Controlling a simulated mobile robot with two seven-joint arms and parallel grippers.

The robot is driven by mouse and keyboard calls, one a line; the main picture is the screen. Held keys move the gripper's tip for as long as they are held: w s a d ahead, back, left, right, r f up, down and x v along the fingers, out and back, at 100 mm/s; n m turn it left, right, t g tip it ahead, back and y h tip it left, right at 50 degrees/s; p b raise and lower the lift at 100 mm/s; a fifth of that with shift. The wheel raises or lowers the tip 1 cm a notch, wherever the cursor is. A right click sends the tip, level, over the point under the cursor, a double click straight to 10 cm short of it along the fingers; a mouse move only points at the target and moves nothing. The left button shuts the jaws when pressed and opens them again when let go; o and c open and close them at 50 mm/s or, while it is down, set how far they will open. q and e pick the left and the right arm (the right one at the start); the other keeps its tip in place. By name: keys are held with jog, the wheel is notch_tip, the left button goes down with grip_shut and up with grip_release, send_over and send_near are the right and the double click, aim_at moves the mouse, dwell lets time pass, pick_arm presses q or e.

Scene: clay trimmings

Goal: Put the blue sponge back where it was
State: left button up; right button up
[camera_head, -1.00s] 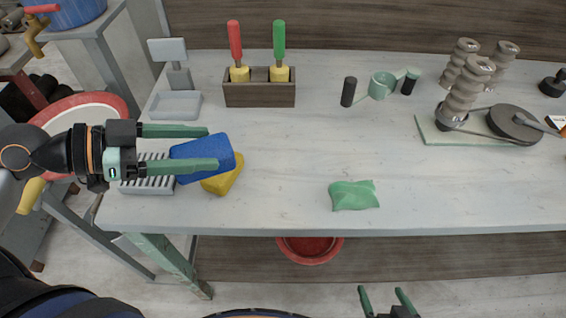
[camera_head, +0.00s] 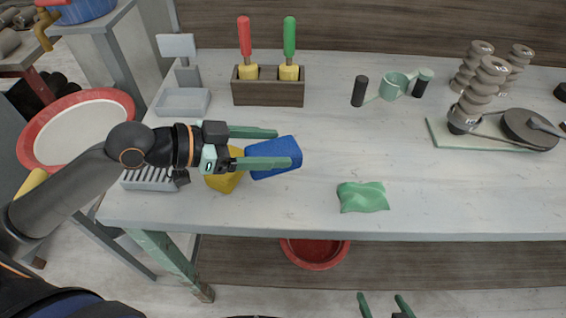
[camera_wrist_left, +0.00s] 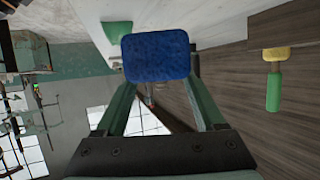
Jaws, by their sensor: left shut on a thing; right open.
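The blue sponge (camera_head: 275,158) is held between the fingers of my left gripper (camera_head: 268,147), which is shut on it. The sponge looks raised above the table, to the right of a yellow sponge (camera_head: 224,179). In the left wrist view the blue sponge (camera_wrist_left: 156,56) sits between the fingertips. The yellow sponge lies on the table, partly hidden by my left gripper. A grey ribbed rack (camera_head: 152,178) stands left of it, partly covered by my arm. My right gripper (camera_head: 384,304) is open and empty at the bottom edge, below the table's front.
A green cloth (camera_head: 363,197) lies near the front edge. A wooden block (camera_head: 268,92) holds a red-handled and a green-handled tool at the back. A grey tray (camera_head: 182,102) stands at the back left. The table's middle is clear.

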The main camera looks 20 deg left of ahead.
aim_at(282, 155)
pick_arm(q)
jog(key=f, duration=0.1)
jog(key=w+d+f, duration=0.1)
jog(key=d+f, duration=0.1)
jog(key=shift+w+f, duration=0.1)
jog(key=shift+w, duration=0.3)
notch_tip(282, 155, down, 3)
jog(key=shift+r+b, duration=0.2)
jog(key=shift+b, duration=0.15)
jog(key=shift+f, duration=0.3)
pick_arm(e)
jog(key=shift+s+a+f, duration=0.1)
jog(key=shift+a+f, duration=0.25)
jog(key=shift+a, duration=0.05)
pick_arm(q)
jog(key=shift+f, duration=0.1)
jog(key=o, duration=1.3)
pick_arm(e)
jog(key=shift+d, duration=0.1)
jog(key=shift+r, duration=0.15)
